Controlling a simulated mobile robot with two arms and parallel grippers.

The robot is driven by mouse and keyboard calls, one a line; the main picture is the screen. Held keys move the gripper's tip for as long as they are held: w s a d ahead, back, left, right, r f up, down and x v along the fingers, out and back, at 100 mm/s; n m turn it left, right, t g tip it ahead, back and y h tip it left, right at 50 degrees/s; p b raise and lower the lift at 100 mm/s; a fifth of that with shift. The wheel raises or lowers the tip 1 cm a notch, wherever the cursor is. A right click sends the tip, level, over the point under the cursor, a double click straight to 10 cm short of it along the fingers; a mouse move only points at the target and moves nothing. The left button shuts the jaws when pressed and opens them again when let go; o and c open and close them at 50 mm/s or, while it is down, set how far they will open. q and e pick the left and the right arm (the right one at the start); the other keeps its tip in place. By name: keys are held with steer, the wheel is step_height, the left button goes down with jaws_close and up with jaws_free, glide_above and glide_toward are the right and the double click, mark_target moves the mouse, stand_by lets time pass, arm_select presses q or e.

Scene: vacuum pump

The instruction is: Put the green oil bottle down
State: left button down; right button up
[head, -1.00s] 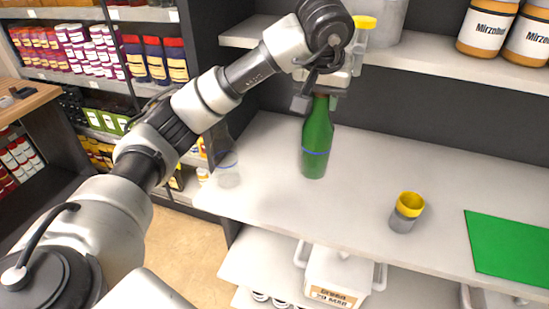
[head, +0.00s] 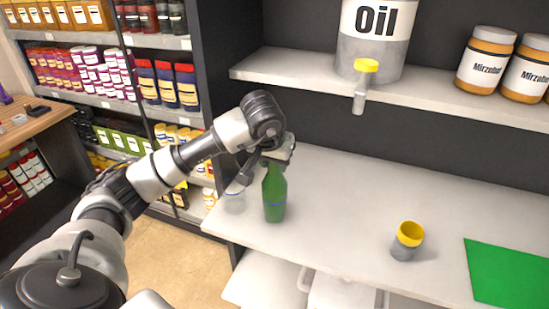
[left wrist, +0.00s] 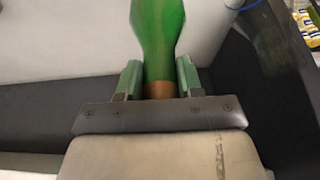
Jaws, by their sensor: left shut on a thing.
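The green oil bottle (head: 274,194) is upright at the left part of the white counter (head: 340,205), in the head view. My left gripper (head: 272,160) is shut on its neck from above. In the left wrist view the two fingers (left wrist: 158,82) close on the neck of the green bottle (left wrist: 157,35). The bottle's base is at or very near the counter top; I cannot tell whether it touches. My right gripper does not show.
A clear glass (head: 235,198) stands just left of the bottle. A grey cup with a yellow rim (head: 407,241) and a green mat (head: 510,272) are to the right. An oil drum (head: 372,45) with a yellow-topped tap (head: 362,85) sits on the shelf above.

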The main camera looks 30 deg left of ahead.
arm_select(q)
steer(key=shift+f, duration=0.25)
steer(key=shift+f, duration=0.15)
steer(key=c, duration=0.7)
jaws_free()
steer(key=b+v, duration=0.2)
steer(key=v, duration=1)
steer(key=shift+s, duration=0.15)
